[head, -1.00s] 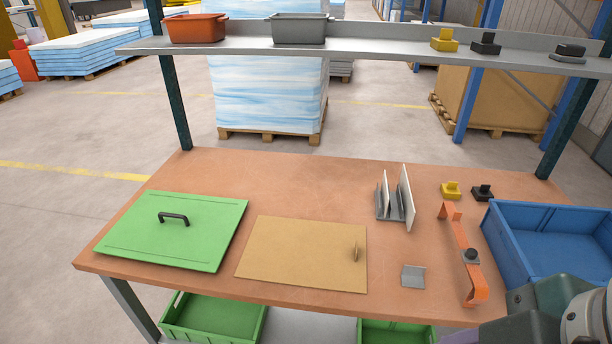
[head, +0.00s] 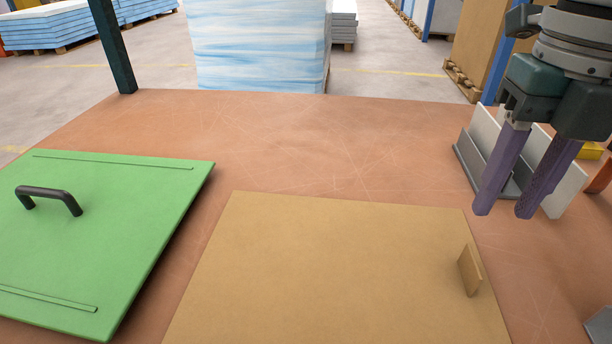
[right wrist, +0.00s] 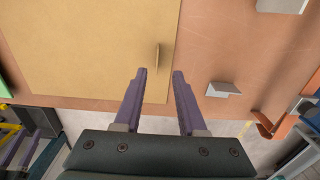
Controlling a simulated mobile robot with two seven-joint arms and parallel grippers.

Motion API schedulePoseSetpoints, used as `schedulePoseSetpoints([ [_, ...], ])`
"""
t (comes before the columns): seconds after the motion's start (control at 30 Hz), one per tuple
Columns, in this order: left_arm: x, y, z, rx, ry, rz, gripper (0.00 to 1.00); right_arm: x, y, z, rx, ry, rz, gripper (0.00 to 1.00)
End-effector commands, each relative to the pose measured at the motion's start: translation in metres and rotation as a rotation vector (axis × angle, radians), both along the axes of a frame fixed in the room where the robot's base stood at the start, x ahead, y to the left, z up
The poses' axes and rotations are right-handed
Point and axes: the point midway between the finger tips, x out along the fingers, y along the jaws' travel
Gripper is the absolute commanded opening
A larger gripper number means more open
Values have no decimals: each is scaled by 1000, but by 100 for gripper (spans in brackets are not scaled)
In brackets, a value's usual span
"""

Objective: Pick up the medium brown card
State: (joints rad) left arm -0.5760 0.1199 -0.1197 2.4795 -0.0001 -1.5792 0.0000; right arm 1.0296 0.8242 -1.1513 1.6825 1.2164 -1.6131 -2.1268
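The medium brown card (head: 330,265) lies flat on the table, with a small upright brown tab (head: 470,270) near its right edge. The card also shows in the right wrist view (right wrist: 90,50), with its tab (right wrist: 156,56) just beyond my fingertips. My right gripper (head: 507,212) is open and empty, with its two purple fingers apart. In the head view it hangs above the table, up and to the right of the tab. In the right wrist view the gripper (right wrist: 160,72) shows a clear gap between its fingers.
A green panel (head: 100,230) with a black handle (head: 48,198) lies left of the card. A grey rack (head: 475,165) with upright white plates stands behind my right gripper. A small grey bracket (right wrist: 222,89) lies right of the card. The table behind the card is clear.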

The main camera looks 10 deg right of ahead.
Motion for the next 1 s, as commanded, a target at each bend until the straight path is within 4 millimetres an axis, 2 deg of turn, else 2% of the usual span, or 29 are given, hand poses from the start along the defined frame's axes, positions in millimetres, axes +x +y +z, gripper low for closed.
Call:
schedulePoseSetpoints([
  [0.2, -2, 0, -6, 0, 5, 0, 50, 0, -1, -32, -2, 5, 6, 40],
  [0.43, -3, 0, -9, -1, 7, 0, 50, -1, 1, -53, -1, 2, 6, 40],
  [0.7, -2, 0, -14, 0, 6, 0, 50, -5, 6, -93, -1, 2, 5, 40],
  [1.0, -2, 0, -14, 0, 6, 0, 50, -4, 6, -98, -1, -1, 5, 40],
])
